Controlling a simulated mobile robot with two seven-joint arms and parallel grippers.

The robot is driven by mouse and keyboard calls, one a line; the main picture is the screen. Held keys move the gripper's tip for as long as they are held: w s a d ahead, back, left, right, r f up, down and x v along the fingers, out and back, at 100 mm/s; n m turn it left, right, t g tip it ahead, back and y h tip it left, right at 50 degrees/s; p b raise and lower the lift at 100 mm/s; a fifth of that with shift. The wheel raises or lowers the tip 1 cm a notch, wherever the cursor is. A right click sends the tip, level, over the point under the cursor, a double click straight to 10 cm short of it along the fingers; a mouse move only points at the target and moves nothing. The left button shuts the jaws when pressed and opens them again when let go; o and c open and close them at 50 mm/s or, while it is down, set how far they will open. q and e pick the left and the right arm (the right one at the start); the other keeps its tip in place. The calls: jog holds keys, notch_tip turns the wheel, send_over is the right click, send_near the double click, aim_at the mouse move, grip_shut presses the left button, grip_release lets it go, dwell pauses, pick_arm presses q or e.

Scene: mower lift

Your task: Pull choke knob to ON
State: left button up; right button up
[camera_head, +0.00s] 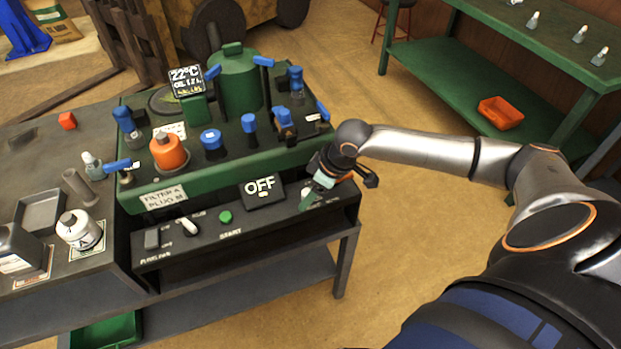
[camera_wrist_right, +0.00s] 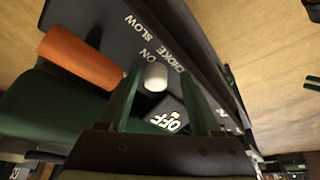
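The choke knob (camera_wrist_right: 156,77) is a pale, rounded knob on the dark panel in the right wrist view. The words ON and CHOKE are printed beside it. My right gripper (camera_wrist_right: 160,72) is open, with one green finger on each side of the knob and a visible gap to it on both sides. I cannot tell how deep the knob sits between the fingertips. In the head view my right gripper (camera_head: 312,190) is at the right end of the front control panel (camera_head: 210,229) and hides the knob. My left gripper is not in view.
An orange cylindrical handle (camera_wrist_right: 82,62) is beside the word SLOW. An OFF display (camera_head: 262,190) and a green start button (camera_head: 225,217) are left of my gripper. The green machine block (camera_head: 290,153) with blue handles rises behind. Open floor lies to the right.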

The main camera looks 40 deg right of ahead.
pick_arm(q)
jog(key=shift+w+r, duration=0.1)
pick_arm(e)
jog(key=shift+w+r, duration=0.1)
jog(key=shift+d+r, duration=0.1)
jog(key=shift+r, duration=0.2)
pick_arm(q)
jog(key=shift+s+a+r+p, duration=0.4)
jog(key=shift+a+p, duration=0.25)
jog(key=shift+p, duration=0.4)
pick_arm(e)
jog(key=v, duration=1.1)
jog(key=shift+s+r, duration=0.25)
jog(key=shift+r, duration=0.05)
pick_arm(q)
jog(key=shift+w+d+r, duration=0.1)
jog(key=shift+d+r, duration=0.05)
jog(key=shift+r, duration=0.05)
